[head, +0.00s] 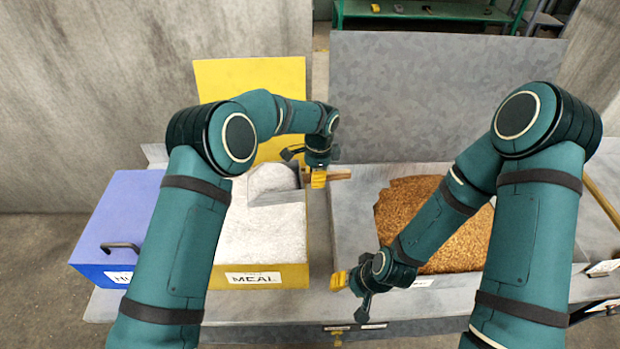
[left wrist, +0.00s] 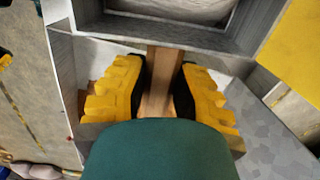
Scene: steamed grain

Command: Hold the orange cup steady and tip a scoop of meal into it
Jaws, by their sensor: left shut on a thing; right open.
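My left gripper (head: 318,176) is shut on the wooden handle (left wrist: 158,82) of a grey metal scoop (head: 288,197). The scoop is at the right side of the yellow meal bin (head: 262,276), with pale meal (head: 255,232) heaped at it. In the left wrist view both yellow fingers flank the handle. My right gripper (head: 352,292) is open and empty near the front edge of the grey counter, just left of the brown grain. I see no orange cup in either view.
A blue bin (head: 112,222) with a dark handle stands left of the meal bin. A grey tray of brown grain (head: 462,248) lies to the right, partly behind my right arm. A yellow panel (head: 222,80) and a grey panel (head: 430,95) stand upright behind.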

